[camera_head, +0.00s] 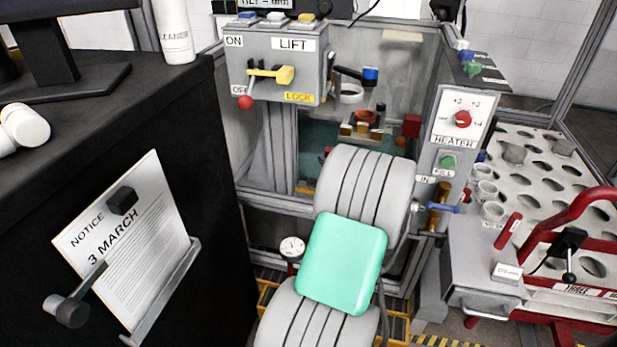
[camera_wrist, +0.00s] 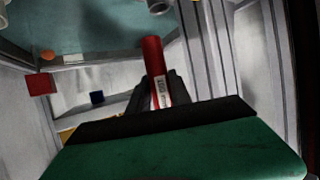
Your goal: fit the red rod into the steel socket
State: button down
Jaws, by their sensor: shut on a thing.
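A red rod (camera_wrist: 152,58) with a white printed label stands up between the dark jaws of my gripper (camera_wrist: 160,90) in the wrist view. The jaws are shut on its lower part, and its upper end is free. A grey metal cylinder (camera_wrist: 157,6) is cut off at the top edge of the wrist view, beyond the rod's end; I cannot tell if it is the steel socket. In the head view my own arm hides the gripper. A similar red rod (camera_head: 508,231) lies on the grey cabinet at right.
A grey ring on a bracket (camera_head: 350,93) and a red block (camera_head: 411,125) are inside the framed enclosure. The lift box (camera_head: 277,55) and heater panel (camera_head: 462,118) flank its opening. Grey cups (camera_head: 491,211) stand on the right, beside a perforated white plate (camera_head: 535,187).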

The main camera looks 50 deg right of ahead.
jog(key=w+d+f, duration=0.1)
jog(key=w+f, duration=0.4)
jog(key=w+d+f+b, duration=0.1)
jog(key=w+f, duration=0.1)
jog(key=w, duration=0.1)
jog(key=shift+d+f, duration=0.2)
jog(key=shift+d, duration=0.15)
jog(key=shift+w+f, duration=0.2)
jog(key=shift+f, duration=1.5)
jog(key=shift+f+b, duration=0.1)
jog(key=shift+b, duration=0.3)
jog(key=c, duration=1.6)
grip_release()
jog(key=shift+f, duration=0.1)
jog(key=o, duration=0.4)
jog(key=shift+o, duration=0.2)
